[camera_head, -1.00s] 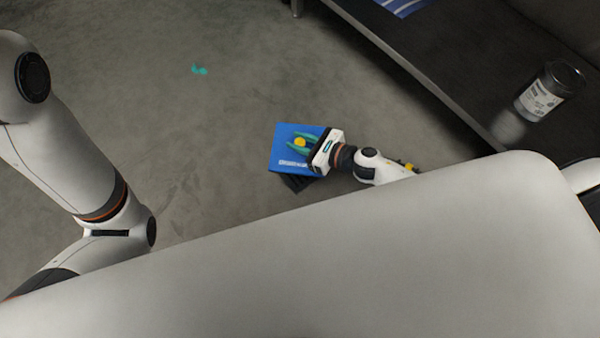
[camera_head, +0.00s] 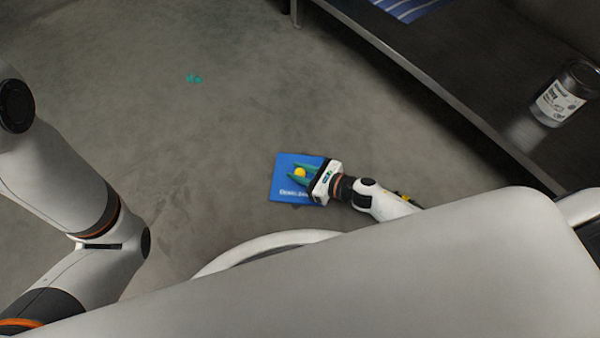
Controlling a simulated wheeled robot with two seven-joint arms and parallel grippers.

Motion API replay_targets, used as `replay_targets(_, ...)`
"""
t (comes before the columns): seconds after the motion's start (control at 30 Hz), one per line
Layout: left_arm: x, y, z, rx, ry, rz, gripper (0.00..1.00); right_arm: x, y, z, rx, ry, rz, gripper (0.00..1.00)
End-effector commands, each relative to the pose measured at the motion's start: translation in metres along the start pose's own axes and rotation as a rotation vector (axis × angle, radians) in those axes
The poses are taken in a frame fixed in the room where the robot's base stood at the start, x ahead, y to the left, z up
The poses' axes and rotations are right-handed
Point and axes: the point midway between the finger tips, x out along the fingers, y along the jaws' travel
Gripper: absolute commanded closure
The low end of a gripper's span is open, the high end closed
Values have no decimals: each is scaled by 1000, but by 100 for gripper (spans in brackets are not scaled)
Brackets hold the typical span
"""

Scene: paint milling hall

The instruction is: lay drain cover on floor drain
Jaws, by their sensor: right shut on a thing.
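The drain cover (camera_head: 283,185) is a blue square plate with white lettering and a yellow knob (camera_head: 300,172) on top. It lies flat in the camera_head view, low over or on the floor; I cannot tell whether it touches. My right gripper (camera_head: 301,173) is shut on the yellow knob with its green fingers on either side. The floor drain does not show; the dark grid seen earlier under the cover is now hidden. My left arm comes in from the left, but its gripper is out of the picture.
A dark metal bench or shelf (camera_head: 430,85) runs along the upper right, with a labelled can (camera_head: 565,95) and a blue striped cloth (camera_head: 408,8) on it. A teal paint spot (camera_head: 194,78) marks the floor. The grey floor left of the cover is clear.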

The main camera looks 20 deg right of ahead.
Motion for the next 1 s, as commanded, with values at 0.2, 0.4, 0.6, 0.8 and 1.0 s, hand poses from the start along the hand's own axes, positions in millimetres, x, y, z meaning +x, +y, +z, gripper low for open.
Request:
replay_targets(0.2,-3,-1,2,0,-2,-1,64,1,0,2,0,2,0,100)
replay_targets(0.4,-1,0,1,0,-1,-1,64,0,0,2,0,0,0,52)
replay_targets(0.6,-1,0,1,0,-1,-1,64,0,0,1,0,-1,0,52)
replay_targets(0.8,9,2,-3,0,0,-1,64,-14,0,-3,2,-3,1,52)
replay_targets(1.0,26,6,-10,0,0,-1,64,-57,-1,-4,4,-4,1,52)
